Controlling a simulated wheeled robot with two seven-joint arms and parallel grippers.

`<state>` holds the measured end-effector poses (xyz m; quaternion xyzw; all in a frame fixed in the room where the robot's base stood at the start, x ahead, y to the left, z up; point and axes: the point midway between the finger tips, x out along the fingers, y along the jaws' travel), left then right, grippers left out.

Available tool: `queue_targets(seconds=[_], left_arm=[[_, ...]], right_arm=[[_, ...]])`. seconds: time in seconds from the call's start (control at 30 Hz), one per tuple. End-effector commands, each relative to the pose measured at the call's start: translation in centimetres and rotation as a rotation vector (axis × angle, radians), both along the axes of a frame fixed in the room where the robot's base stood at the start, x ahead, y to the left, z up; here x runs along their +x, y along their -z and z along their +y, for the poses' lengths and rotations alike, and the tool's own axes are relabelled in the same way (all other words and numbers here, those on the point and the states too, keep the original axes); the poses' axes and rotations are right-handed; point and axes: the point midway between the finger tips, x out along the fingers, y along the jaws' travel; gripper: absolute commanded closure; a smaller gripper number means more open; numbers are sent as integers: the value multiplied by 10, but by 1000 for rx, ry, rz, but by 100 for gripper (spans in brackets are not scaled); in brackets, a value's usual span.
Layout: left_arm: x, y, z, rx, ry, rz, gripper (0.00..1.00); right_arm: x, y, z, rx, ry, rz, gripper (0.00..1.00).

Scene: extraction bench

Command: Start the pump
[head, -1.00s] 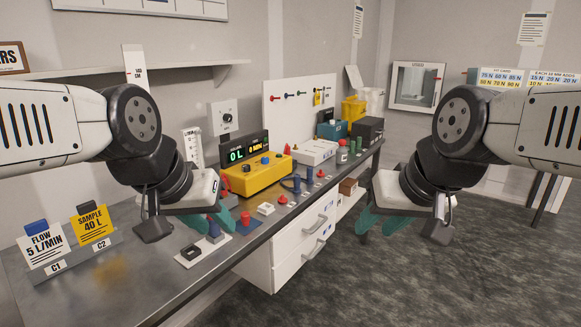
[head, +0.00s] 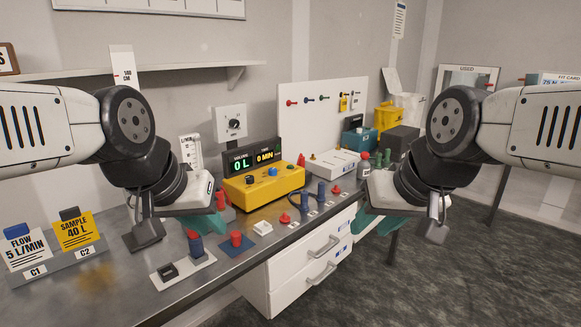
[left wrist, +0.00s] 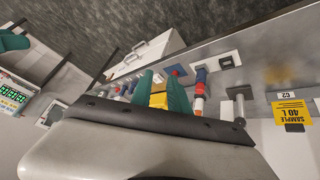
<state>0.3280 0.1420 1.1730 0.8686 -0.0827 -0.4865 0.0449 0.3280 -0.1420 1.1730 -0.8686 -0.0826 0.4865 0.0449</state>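The yellow pump box (head: 262,187) stands on the bench in the middle of the head view. A blue knob (head: 274,171) and a few small coloured buttons are on its top. The display (head: 252,158) behind it reads 0 L and 0 MIN. My left gripper (head: 212,222) hangs over the bench, left of the pump and apart from it. In the left wrist view its two teal fingers (left wrist: 164,94) stand apart, with yellow showing between them. My right gripper (head: 380,224) is past the bench's right edge, fingers apart and partly hidden by its wrist.
A red-and-blue piece on a plate (head: 195,246), a red-topped piece (head: 236,241) and several blue and red fittings (head: 310,195) line the bench front. Cards (head: 76,232) stand at the left. White drawers (head: 311,272) are below. Open floor lies at the right.

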Motion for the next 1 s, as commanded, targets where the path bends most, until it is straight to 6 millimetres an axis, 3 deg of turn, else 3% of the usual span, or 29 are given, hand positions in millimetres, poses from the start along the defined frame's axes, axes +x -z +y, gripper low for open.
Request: queue_targets(seconds=[0.1,1.0], left_arm=[[0,0,0,0,0,0,100],[0,0,0,0,0,0,100]], right_arm=[[0,0,0,0,0,0,64],[0,0,0,0,0,0,64]])
